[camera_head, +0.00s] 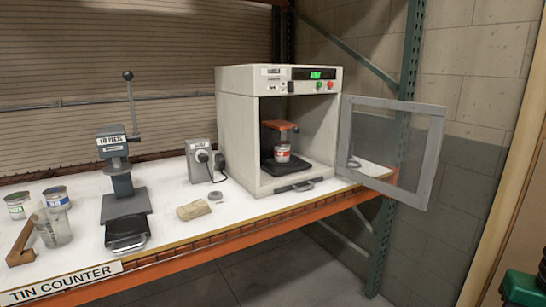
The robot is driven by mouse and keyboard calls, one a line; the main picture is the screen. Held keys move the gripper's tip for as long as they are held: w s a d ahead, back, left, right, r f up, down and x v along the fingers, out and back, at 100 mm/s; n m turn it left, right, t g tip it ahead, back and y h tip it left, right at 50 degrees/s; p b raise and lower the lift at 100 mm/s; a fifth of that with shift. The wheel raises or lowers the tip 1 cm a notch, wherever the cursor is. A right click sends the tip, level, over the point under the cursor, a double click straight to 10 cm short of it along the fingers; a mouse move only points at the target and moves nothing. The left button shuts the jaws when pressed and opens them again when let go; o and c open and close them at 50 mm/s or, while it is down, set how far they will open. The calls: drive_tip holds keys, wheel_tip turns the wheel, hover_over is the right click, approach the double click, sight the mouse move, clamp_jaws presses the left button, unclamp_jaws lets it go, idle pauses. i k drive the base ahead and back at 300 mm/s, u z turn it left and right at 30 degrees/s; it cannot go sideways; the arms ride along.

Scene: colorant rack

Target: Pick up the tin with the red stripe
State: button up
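The tin with the red stripe (282,152) is small and pale with a red band. It stands upright inside a white box-shaped machine (240,130), on a dark base plate (283,167) and beneath an orange-brown piece (280,126). Whether that piece touches the tin's top cannot be told. The machine's glazed door (437,160) is swung open to the right, so the tin shows through the open front. My gripper is not in view.
The white bench (165,225) has an orange front beam. A lever press (115,165), a grey box (201,162), a tan cloth-like item (193,210), a beaker (52,228) and two other tins (18,205) (56,198) stand left. A green upright (409,60) is behind the door.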

sight(282, 154)
drive_tip(key=i, duration=0.9)
drive_tip(key=z, duration=0.05)
